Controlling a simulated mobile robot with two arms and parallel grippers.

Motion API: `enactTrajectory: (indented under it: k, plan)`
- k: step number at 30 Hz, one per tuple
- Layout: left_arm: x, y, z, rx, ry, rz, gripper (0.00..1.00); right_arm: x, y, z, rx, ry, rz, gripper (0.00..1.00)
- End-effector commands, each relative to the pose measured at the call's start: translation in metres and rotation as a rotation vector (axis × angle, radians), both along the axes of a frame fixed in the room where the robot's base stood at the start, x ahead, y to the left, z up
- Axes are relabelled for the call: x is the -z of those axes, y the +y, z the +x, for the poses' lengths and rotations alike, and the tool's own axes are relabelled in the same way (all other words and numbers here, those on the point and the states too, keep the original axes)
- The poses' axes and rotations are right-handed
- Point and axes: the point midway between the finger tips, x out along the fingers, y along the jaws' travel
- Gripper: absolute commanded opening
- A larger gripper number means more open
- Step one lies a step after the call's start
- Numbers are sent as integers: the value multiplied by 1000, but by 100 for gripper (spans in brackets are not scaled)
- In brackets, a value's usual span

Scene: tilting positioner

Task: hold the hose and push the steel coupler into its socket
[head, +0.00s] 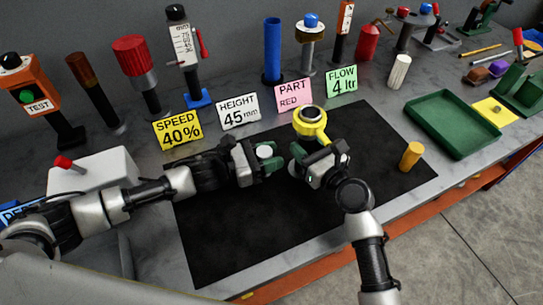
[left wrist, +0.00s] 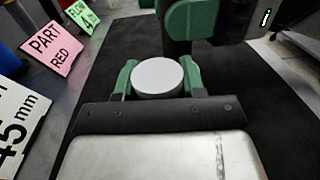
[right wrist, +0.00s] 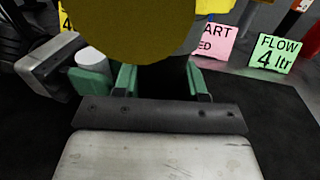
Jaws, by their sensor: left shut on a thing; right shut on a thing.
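My left gripper (head: 268,158) is shut on a pale cylinder (left wrist: 158,76) with a flat round end, which also shows in the head view (head: 265,150). I cannot tell whether this is the steel coupler or the hose end. My right gripper (head: 303,158) is just to its right, shut on a dark part (right wrist: 163,82) below a yellow piece (head: 312,126). The yellow piece has a grey ring on top and fills the upper middle of the right wrist view (right wrist: 130,25). The pale cylinder and the yellow piece are apart. No socket opening is clearly visible.
A black mat (head: 225,245) lies under both grippers, its front part clear. A yellow-orange cylinder (head: 411,156) stands near its right edge. A green tray (head: 455,128) lies to the right. Signs (head: 239,112) and several upright tools line the back. A white box (head: 95,168) is at left.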

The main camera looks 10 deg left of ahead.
Motion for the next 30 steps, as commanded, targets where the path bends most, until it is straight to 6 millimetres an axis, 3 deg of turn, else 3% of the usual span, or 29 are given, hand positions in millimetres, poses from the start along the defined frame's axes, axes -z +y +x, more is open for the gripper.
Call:
enactTrajectory:
  k: [12, 13, 18, 27, 30]
  plan:
    - [7, 0, 0, 0, -1, 0, 12, 0, 0, 0, 0, 0, 0, 0]
    - [8, 0, 0, 0, 0, -1, 41, 0, 0, 0, 0, 0, 0, 0]
    - [8, 0, 0, 0, -1, 0, 65, 0, 0, 0, 0, 0, 0, 0]
    - [4, 0, 0, 0, -3, 1, 65, 0, 0, 0, 0, 0, 0, 0]
    - [6, 10, -5, -2, 1, 2, 65, 0, 0, 0, 0, 0, 0, 0]
